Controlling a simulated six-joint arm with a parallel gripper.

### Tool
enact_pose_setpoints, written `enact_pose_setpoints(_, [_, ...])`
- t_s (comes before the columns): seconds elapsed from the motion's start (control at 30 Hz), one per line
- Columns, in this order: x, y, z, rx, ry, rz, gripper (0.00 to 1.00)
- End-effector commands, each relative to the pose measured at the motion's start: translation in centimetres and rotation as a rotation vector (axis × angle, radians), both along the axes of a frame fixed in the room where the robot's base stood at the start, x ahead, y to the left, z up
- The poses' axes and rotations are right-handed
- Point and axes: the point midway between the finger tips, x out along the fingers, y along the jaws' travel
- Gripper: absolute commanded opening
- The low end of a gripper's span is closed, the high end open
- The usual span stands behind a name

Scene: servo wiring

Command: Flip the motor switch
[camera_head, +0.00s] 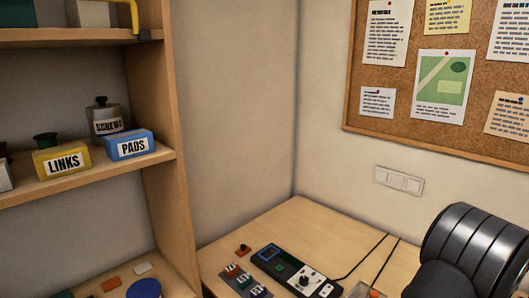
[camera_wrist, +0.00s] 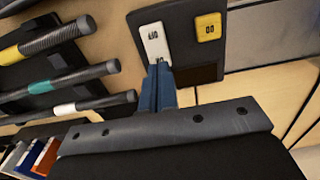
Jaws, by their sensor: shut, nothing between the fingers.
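In the wrist view, a dark panel (camera_wrist: 183,50) carries a white marked switch or key (camera_wrist: 154,41) and a yellow marked one (camera_wrist: 208,27). The marks are too small to read, so I cannot tell which is the motor switch. My gripper (camera_wrist: 163,66) is shut and empty, with its blue fingers pointing at the panel. The fingertips are at the lower end of the white piece. I cannot tell whether they touch it. In the head view my gripper is not visible.
In the wrist view, several dark rods with coloured bands (camera_wrist: 52,84) lie to the left. In the head view, a black device with a knob (camera_head: 290,270) lies on the wooden desk (camera_head: 310,226), with cables to its right. A wall switch plate (camera_head: 398,180) is above.

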Motion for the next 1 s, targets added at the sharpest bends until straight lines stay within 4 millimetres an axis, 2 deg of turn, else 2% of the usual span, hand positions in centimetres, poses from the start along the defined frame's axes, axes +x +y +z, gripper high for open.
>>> enact_pose_setpoints(1.0, [0.0, 0.0, -1.4, 0.0, 0.0, 0.0, 0.0])
